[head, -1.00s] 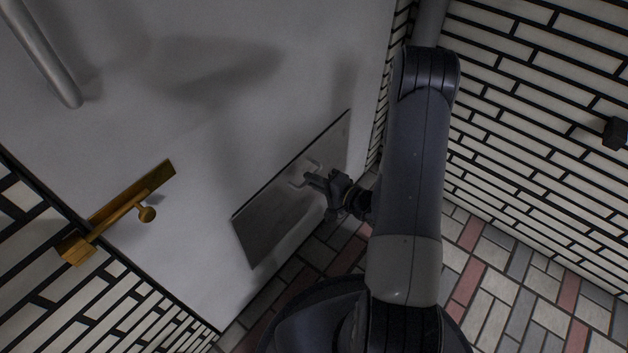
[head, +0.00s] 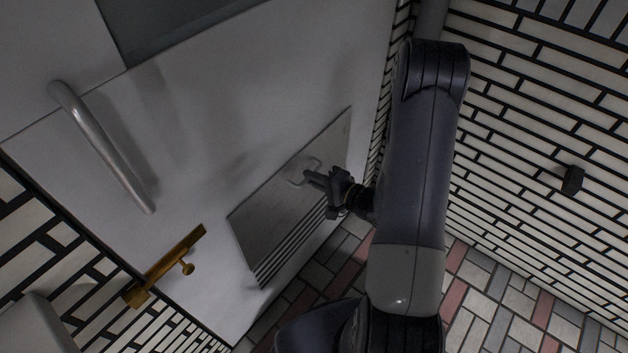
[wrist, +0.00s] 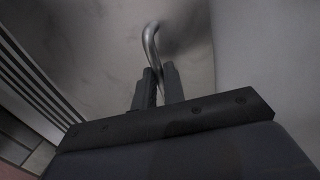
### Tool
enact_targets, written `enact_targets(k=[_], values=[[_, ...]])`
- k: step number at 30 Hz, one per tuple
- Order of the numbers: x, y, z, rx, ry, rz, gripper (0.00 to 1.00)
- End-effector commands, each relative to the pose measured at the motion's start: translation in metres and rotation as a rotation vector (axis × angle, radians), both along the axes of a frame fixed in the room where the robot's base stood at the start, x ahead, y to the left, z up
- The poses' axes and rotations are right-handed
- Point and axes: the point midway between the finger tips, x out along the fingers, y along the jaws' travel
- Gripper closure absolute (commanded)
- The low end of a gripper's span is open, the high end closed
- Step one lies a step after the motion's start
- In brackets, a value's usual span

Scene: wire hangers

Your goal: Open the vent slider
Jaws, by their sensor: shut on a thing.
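The vent slider (head: 270,208) is a grey metal plate low on the white door (head: 225,130). Dark slots of the vent (head: 292,250) show along its lower edge. A small curved metal handle (head: 297,172) stands out from the plate; it also shows in the wrist view (wrist: 151,45). My gripper (head: 312,178) is at this handle. In the wrist view its two fingers (wrist: 158,85) are closed around the handle's near end, which is partly hidden between them.
A long grey bar handle (head: 105,150) and a brass latch with a knob (head: 168,265) are on the door. A brick wall with a dark fixture (head: 572,180) stands at right. Tiled floor (head: 490,275) lies below.

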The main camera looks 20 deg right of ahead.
Motion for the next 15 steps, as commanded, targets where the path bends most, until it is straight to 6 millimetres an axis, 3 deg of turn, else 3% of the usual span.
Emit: enact_targets(k=[1,4,15], values=[[0.0,0.0,0.017,0.001,-0.004,0.0,1.0],[0.001,0.0,0.029,0.002,-0.004,0.0,1.0],[0.0,0.0,0.045,0.001,-0.003,0.0,1.0]])
